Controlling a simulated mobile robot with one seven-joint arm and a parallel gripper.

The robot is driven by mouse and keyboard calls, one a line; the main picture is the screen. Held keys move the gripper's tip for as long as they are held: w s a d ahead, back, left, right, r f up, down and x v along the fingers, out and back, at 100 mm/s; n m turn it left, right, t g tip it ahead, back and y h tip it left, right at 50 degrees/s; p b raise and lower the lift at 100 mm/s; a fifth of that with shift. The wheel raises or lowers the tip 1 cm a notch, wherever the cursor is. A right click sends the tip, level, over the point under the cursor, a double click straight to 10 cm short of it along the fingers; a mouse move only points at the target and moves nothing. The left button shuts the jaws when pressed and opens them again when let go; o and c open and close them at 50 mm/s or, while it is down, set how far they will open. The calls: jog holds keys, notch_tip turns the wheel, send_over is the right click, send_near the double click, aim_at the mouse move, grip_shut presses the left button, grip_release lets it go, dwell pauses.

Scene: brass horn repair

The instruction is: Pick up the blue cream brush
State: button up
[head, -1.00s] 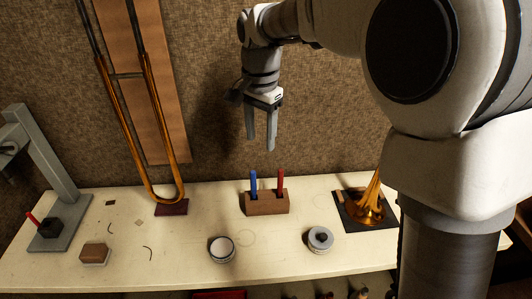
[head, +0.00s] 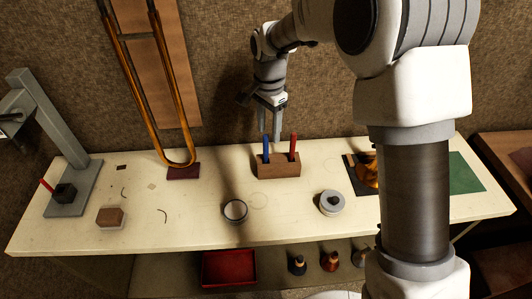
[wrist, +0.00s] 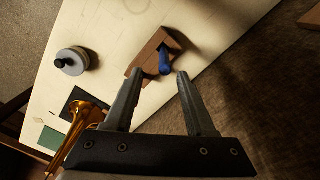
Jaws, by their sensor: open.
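The blue cream brush (head: 266,149) stands upright in the left side of a brown wooden holder block (head: 279,170) on the bench. A red brush (head: 293,147) stands in the same block to its right. My gripper (head: 271,134) is open and empty, pointing down above and behind the block. In the wrist view the blue brush (wrist: 165,61) shows beyond the gap between the two open fingers (wrist: 156,75), apart from them. The holder block (wrist: 150,50) shows there too. I cannot make out the red brush in the wrist view.
A round tin (head: 235,210) and a lidded grey jar (head: 331,202) stand in front of the block. A brass bell (head: 367,170) lies at right, partly behind my arm.

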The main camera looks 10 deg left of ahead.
aim_at(266, 148)
notch_tip(266, 148, down, 2)
jog(key=shift+f, duration=0.25)
jog(key=shift+a+f+p, duration=0.2)
jog(key=shift+f+p, duration=0.05)
jog(key=shift+f, duration=1.05)
jog(key=shift+a+f+p, duration=0.2)
jog(key=shift+f, duration=1.1)
grip_shut()
